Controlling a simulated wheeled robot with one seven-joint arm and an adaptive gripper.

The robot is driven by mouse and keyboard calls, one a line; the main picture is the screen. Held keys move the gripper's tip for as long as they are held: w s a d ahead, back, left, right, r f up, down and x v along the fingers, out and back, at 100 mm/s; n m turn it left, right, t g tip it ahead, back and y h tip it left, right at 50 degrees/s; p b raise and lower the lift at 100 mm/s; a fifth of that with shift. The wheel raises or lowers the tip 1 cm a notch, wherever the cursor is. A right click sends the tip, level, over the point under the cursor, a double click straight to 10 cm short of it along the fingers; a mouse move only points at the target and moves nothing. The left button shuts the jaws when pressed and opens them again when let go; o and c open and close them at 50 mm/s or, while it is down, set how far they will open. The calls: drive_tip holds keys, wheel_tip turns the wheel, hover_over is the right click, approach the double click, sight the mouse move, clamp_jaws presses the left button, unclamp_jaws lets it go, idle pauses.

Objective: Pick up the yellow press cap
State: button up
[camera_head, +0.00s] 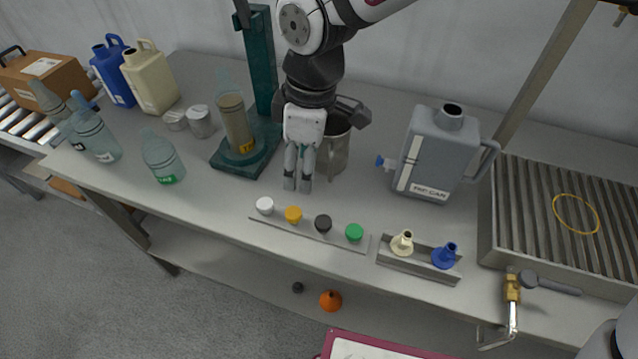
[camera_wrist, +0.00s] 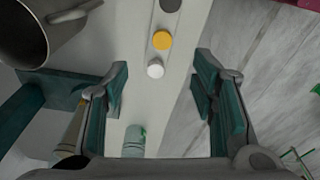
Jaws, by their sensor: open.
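The yellow press cap (camera_head: 293,214) stands in a row of caps on a narrow grey strip near the table's front edge, between a white cap (camera_head: 265,205) and a black cap (camera_head: 323,223). A green cap (camera_head: 354,232) ends the row. My gripper (camera_head: 298,186) is above the table, behind the row, pointing down and empty. In the wrist view, the yellow cap (camera_wrist: 162,40) and the white cap (camera_wrist: 155,70) lie ahead between the open fingers (camera_wrist: 160,100), apart from them.
A metal beaker (camera_head: 334,150) stands close behind my gripper. A green stand (camera_head: 245,150) holding a cylinder is at left. A grey can (camera_head: 435,155) stands at right. A small tray (camera_head: 420,262) holds cream and blue nozzles.

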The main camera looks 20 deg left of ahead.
drive_tip(key=b, duration=0.1)
hover_over(293, 212)
drive_tip(key=d, duration=0.2)
drive_tip(key=f, duration=0.7)
drive_tip(key=shift+w+a+f, duration=0.15)
drive_tip(key=shift+a+f, duration=0.1)
drive_tip(key=shift+f, duration=0.15)
drive_tip(key=shift+a+f+b, duration=0.1)
drive_tip(key=shift+a+f, duration=0.1)
drive_tip(key=shift+f, duration=0.8)
drive_tip(key=shift+a+f+b, duration=0.1)
drive_tip(key=shift+a+f, duration=0.15)
drive_tip(key=shift+f, duration=0.7)
drive_tip(key=shift+a+f+b, duration=0.1)
drive_tip(key=shift+a+f, duration=0.1)
drive_tip(key=shift+f, duration=0.8)
drive_tip(key=c, duration=0.7)
